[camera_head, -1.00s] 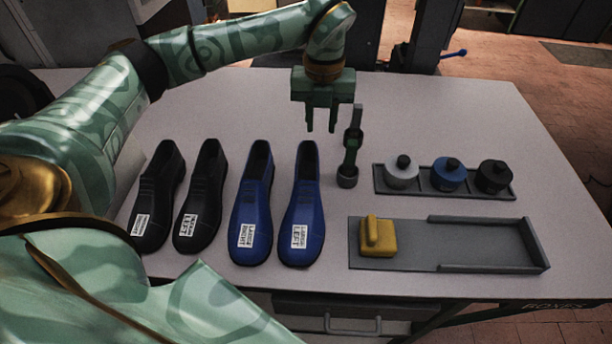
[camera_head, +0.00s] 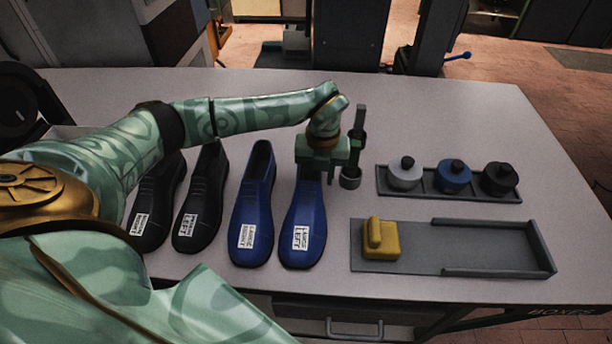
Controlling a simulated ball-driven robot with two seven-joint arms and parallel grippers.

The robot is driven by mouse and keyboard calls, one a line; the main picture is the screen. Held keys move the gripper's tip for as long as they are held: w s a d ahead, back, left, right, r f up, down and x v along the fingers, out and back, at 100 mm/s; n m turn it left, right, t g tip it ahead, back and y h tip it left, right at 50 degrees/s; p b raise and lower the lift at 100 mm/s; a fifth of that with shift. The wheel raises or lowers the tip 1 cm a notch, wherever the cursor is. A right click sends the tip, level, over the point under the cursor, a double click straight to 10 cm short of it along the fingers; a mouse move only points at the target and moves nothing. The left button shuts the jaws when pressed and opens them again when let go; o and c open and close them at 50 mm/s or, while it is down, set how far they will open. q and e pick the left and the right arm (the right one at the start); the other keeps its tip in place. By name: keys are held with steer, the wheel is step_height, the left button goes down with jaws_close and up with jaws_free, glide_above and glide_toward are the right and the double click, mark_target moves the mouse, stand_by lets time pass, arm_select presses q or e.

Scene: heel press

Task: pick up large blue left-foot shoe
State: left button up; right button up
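The large blue left-foot shoe (camera_head: 302,226) stands on the table with its toe toward me and a white label reading LEFT on it. My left gripper (camera_head: 318,178) is down at the shoe's heel and opening, and hides that part. Its fingers are mostly hidden, so I cannot tell whether they touch or grip the shoe. The large blue right-foot shoe (camera_head: 252,210) stands just to its left. My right gripper is not in view.
Two black shoes (camera_head: 198,205) (camera_head: 155,210) stand further left. A tray (camera_head: 432,190) with three round pots and a grey plate (camera_head: 420,258) with a yellow block (camera_head: 381,238) lie to the right.

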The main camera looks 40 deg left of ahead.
arm_select(q)
steer(key=shift+f, duration=0.3)
jaws_close()
steer(key=shift+r, duration=0.15)
